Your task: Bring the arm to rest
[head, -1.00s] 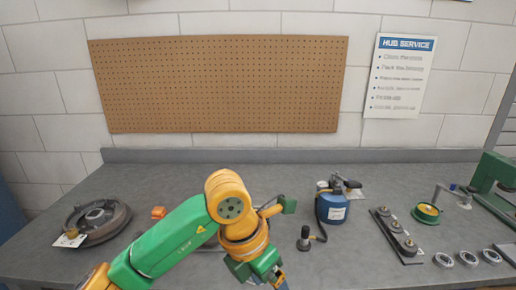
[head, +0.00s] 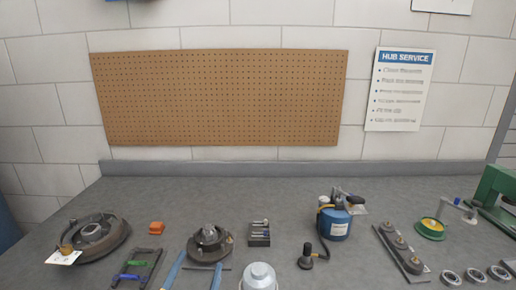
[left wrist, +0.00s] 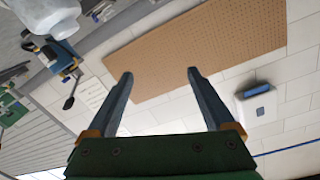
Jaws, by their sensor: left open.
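My left gripper (head: 201,259) shows only as two blue-grey fingertips at the bottom edge of the head view, below the dark hub. The left wrist view shows the same gripper (left wrist: 160,73) with its fingers wide apart and nothing between them. Behind the fingers in that view are the pegboard and the tiled wall. The rest of the left arm is out of the head view. My right gripper is in neither current view.
Bench items include a drum (head: 95,237), orange block (head: 156,228), tool tray (head: 136,268), dark hub (head: 210,242), small rack (head: 259,236), white bottle (head: 259,277), blue canister (head: 334,222) and bearing plate (head: 402,250). Bare bench (head: 230,185) lies behind them.

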